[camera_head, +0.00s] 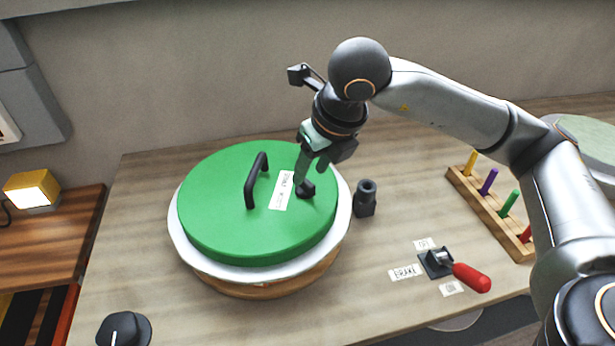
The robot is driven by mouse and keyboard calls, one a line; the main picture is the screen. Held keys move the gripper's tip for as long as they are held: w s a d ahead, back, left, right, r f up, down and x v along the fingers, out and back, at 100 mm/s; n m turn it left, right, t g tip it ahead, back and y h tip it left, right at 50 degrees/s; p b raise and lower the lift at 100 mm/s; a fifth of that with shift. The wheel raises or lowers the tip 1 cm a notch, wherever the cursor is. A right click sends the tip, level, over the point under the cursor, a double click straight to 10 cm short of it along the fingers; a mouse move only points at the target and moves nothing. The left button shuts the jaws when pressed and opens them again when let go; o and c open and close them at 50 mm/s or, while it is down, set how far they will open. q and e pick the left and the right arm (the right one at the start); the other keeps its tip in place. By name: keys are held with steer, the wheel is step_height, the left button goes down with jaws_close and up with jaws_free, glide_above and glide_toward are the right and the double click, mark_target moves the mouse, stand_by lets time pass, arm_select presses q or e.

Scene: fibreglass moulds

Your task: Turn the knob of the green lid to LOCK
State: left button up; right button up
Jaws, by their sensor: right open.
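The green lid (225,215) lies on a round white-rimmed mould (190,250) on the table. A black arched handle (254,181) stands on the lid, left of its middle. A white label (282,190) lies to the right of the handle. The small black knob (305,189) is on the lid just right of the label. My right gripper (308,178) points down over the knob, with its fingertips close to it. It is open; the fingers partly hide the knob, and I cannot tell whether they touch it. The label's words are too small to read. My left gripper is not in view.
A dark cylindrical piece (365,199) stands right of the mould. A red-handled lever (470,277) with labels is at the front right. A wooden rack (492,212) of coloured pegs is farther right. A black dial (124,329) is at the front left, and a yellow lamp (33,189) stands at the left.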

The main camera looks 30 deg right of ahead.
mark_target(306, 180)
steer(key=shift+x, duration=1.8)
jaws_close()
